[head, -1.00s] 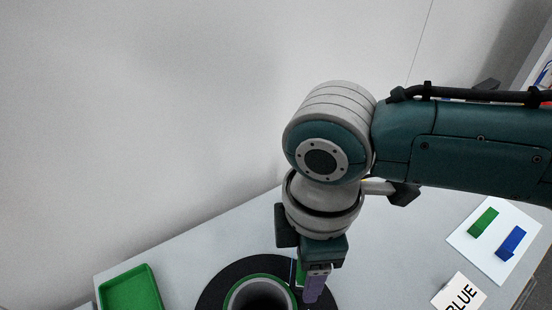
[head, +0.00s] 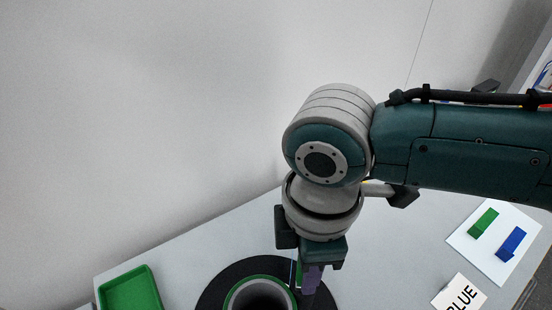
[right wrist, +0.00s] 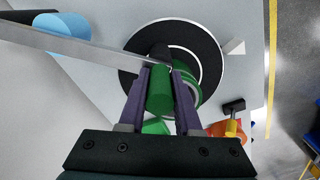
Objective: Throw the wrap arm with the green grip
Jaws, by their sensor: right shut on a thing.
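The green grip (right wrist: 160,92) is a short upright-looking cylinder at the end of a long grey wrap arm (right wrist: 75,45), which runs off to the left in the right wrist view. My right gripper (right wrist: 160,88) has its two purple fingers shut on the green grip, one on each side. In the head view the right gripper (head: 308,282) points down beside the green-rimmed cylinder (head: 262,283), on the right part of the black round base (head: 215,288). The grip is mostly hidden there behind the fingers. My left gripper is not in view.
A green tray (head: 130,290) lies at the left table edge. The right wrist view shows a light-blue cylinder (right wrist: 65,32) and an orange object (right wrist: 222,129).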

